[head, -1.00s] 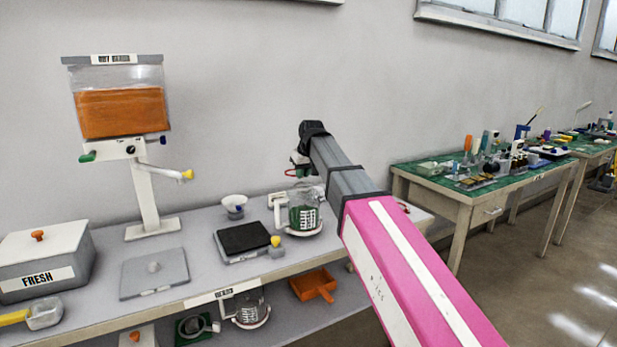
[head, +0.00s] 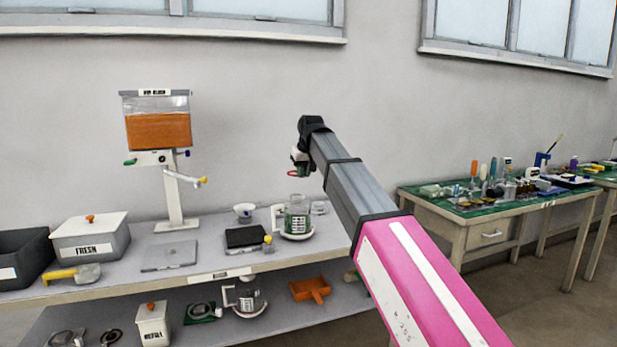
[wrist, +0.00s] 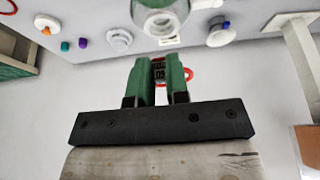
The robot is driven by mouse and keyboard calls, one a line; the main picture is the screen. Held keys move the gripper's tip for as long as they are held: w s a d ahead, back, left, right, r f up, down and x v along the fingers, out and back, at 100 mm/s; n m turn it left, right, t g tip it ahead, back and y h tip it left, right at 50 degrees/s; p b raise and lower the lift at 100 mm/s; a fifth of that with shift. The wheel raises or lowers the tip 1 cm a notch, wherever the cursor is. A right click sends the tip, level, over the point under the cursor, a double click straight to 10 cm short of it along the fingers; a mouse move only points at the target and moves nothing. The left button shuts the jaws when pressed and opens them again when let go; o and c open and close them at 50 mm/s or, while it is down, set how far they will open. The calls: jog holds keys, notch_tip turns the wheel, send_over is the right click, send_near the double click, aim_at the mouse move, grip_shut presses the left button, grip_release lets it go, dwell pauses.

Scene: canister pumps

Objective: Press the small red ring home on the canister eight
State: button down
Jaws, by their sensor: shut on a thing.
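A small red ring (head: 299,173) hangs at my gripper (head: 298,160) in the head view. In the wrist view the red ring (wrist: 189,75) shows at the right of the green fingers of my gripper (wrist: 160,78), which are close together with a small dark marked piece between them. I take this piece to belong to the ring, but cannot tell for sure. A clear canister with green contents and a white label (head: 297,222) stands on the bench, below my gripper in the picture and apart from it. I cannot read its number.
The grey bench holds a black-topped plate (head: 245,237), a small white bowl (head: 243,210), a dispenser with orange contents (head: 158,131) and a FRESH bin (head: 88,240). A lower shelf carries an orange scoop (head: 311,289). A green-topped table (head: 470,204) stands at right.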

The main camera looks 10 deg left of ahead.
jog(key=shift+f, duration=0.1)
dwell(0.3)
send_over(302, 208)
jog(key=s, duration=0.1)
notch_tip(302, 208, down, 8)
jog(key=shift+d, duration=0.45)
jog(key=shift+f, duration=1.45)
dwell(2.0)
dwell(0.4)
jog(key=shift+c, duration=2.4)
grip_release()
jog(key=shift+s+d, duration=0.55)
jog(key=shift+s, duration=0.3)
jog(key=shift+s+d, duration=0.55)
jog(key=shift+s, duration=0.3)
